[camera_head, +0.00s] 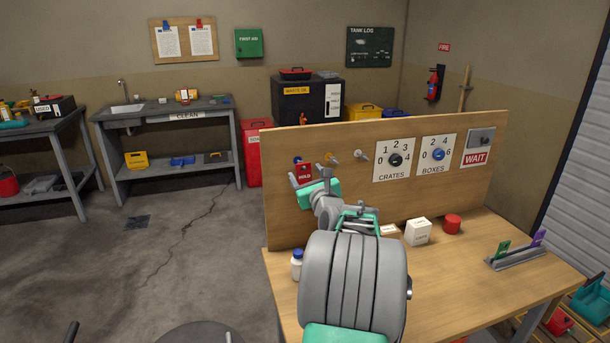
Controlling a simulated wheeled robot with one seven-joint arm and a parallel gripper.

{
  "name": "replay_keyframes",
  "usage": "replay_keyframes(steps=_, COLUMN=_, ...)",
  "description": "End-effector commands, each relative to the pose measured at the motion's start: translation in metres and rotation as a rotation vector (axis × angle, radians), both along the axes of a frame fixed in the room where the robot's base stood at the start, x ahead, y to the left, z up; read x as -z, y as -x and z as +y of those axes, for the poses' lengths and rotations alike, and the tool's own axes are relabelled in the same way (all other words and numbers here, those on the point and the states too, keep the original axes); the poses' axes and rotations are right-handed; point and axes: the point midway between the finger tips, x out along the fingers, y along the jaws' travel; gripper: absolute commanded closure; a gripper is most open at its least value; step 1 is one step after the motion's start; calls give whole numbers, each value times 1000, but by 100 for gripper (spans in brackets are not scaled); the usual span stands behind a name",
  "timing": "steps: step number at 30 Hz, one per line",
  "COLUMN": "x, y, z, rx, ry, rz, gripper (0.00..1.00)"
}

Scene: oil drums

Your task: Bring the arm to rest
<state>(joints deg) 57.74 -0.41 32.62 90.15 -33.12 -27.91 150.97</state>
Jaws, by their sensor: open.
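My arm reaches forward over the workbench (505,290) toward the upright wooden panel (400,210). My gripper (309,181) is at the left part of the panel, its two fingers spread apart and pointing up and away from me. A red HOLD tag (304,171) shows just beyond the fingers, below a blue-based peg (297,160). No object shows gripped between the fingers. I cannot tell the exact gap between fingers and tag. My thick grey arm link hides part of the bench front.
A white bottle (297,264), white box (418,231) and red can (453,224) stand on the bench. The panel carries a CRATES dial (395,159), BOXES dial (438,154) and WAIT switch (481,143). A rack with tags (516,257) is at right. The floor at left is mostly clear.

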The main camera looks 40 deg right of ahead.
Motion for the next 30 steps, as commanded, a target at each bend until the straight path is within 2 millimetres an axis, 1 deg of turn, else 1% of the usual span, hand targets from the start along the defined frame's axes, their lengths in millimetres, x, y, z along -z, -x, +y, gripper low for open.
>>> replay_keyframes(steps=6, x=1, y=40, z=21, rx=3, ry=2, rz=-2, gripper=35)
replay_keyframes(steps=9, x=0, y=54, z=29, rx=3, ry=1, rz=-2, gripper=35)
replay_keyframes(steps=12, x=0, y=60, z=33, rx=1, ry=1, rz=-2, gripper=35)
replay_keyframes(steps=14, x=0, y=61, z=34, rx=0, ry=0, rz=-1, gripper=35)
replay_keyframes(steps=15, x=0, y=61, z=34, rx=0, ry=0, rz=-1, gripper=35)
replay_keyframes(steps=17, x=2, y=53, z=45, rx=-22, ry=32, rz=39, gripper=35)
replay_keyframes(steps=20, x=12, y=31, z=83, rx=-100, ry=163, rz=195, gripper=35)
replay_keyframes(steps=21, x=20, y=21, z=105, rx=-151, ry=244, rz=283, gripper=35)
replay_keyframes(steps=23, x=32, y=9, z=143, rx=-242, ry=388, rz=425, gripper=35)
replay_keyframes(steps=24, x=41, y=4, z=168, rx=-310, ry=492, rz=519, gripper=35)
replay_keyframes(steps=26, x=55, y=0, z=207, rx=-422, ry=658, rz=651, gripper=35)
replay_keyframes(steps=27, x=64, y=1, z=232, rx=-502, ry=773, rz=731, gripper=35)
replay_keyframes(steps=29, x=78, y=7, z=269, rx=-629, ry=950, rz=839, gripper=35)
replay_keyframes(steps=30, x=86, y=13, z=291, rx=-717, ry=1070, rz=901, gripper=35)
